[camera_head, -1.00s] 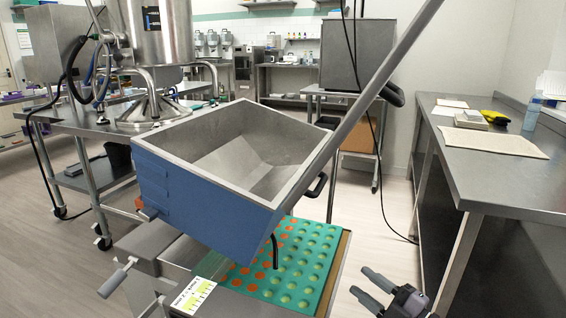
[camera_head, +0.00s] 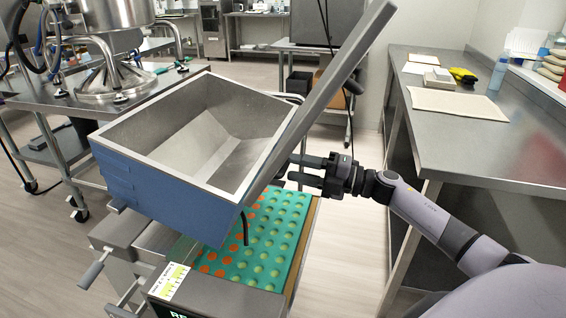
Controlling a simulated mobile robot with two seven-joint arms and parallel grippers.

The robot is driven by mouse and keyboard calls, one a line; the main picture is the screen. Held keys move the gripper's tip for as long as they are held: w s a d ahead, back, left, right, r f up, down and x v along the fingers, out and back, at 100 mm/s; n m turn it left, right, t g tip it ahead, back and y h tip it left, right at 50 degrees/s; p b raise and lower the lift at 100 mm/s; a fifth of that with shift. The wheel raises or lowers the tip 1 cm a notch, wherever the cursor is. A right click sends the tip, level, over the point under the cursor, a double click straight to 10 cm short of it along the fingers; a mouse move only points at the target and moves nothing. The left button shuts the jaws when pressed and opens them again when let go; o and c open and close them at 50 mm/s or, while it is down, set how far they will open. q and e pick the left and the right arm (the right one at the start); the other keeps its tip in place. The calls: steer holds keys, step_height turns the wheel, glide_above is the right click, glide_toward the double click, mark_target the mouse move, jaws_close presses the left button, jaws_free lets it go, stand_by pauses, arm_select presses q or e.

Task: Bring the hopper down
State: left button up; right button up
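The hopper (camera_head: 125,187) is a steel bin with blue outer sides, raised and tilted above the depositor. Its open top and sloped inner walls show. A teal mold tray (camera_head: 291,215) with orange and pale green cavities lies beneath it. My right gripper (camera_head: 299,170) is at the hopper's right side, with its two fingers pointing left and a gap between them. A black handle (camera_head: 282,168) on that side is close to the fingertips and partly hidden; I cannot tell whether they touch it. My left gripper is not in view.
A long grey bar (camera_head: 335,75) rises diagonally along the hopper's right side, close to my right gripper. A steel bench (camera_head: 465,145) with a beige mat (camera_head: 458,104) stands at right. A steel table (camera_head: 35,97) stands at left. Floor is open between the depositor and the bench.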

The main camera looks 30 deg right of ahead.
mark_target(285, 165)
steer(key=shift+x, duration=1.9)
jaws_close()
